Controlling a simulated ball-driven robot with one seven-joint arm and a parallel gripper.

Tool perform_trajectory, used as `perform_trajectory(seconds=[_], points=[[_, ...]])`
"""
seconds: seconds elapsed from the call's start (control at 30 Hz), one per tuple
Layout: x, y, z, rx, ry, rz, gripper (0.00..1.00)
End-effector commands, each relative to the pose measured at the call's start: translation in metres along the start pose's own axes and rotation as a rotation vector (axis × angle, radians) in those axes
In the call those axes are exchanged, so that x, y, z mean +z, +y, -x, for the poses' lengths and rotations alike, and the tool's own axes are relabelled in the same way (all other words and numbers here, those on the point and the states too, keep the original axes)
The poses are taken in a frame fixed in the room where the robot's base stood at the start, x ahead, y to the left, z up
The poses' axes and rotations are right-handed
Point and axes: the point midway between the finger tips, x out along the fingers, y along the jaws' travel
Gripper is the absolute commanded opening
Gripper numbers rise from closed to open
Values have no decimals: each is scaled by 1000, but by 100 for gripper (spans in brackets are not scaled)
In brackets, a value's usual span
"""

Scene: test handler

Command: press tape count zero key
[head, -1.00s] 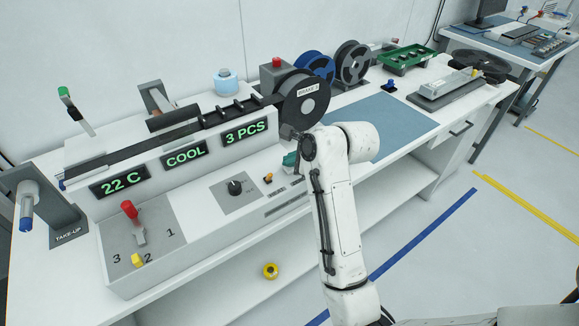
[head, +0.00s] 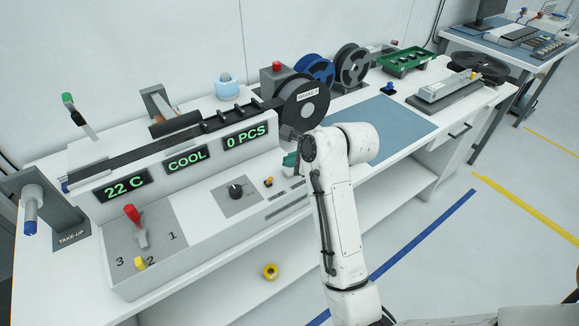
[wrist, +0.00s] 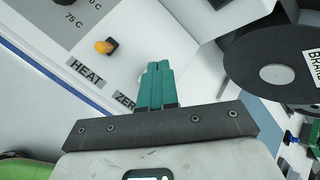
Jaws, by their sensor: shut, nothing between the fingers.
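The count display (head: 246,135) on the machine's front reads 0 PCS. In the wrist view the label starting "ZER" (wrist: 124,102) is partly covered by my gripper (wrist: 157,68). Its teal fingers are shut together with nothing between them, and their tips point at the pale panel just beyond that label. The zero key itself is hidden behind the fingers, so I cannot tell whether they touch it. In the head view my gripper (head: 290,160) shows as a teal patch at the panel's right end, mostly behind my arm.
An orange HEAT switch (wrist: 105,46) sits left of the fingers. A dark knob (head: 235,190) is further left on the panel. The tape reel (head: 303,101) stands close behind my gripper. A red lever (head: 132,213) is far left. Other displays read 22 C and COOL.

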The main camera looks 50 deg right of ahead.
Motion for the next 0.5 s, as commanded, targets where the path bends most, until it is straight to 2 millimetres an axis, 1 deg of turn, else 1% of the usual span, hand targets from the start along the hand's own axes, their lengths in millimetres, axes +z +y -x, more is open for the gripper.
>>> perform_trajectory(seconds=[0.03, 0.37, 0.5], points=[[2, -2, 2, 0, 0, 0, 0], [1, -2, 2, -1, 0, 0, 0], [5, -5, 7, -1, 0, 0, 0]])
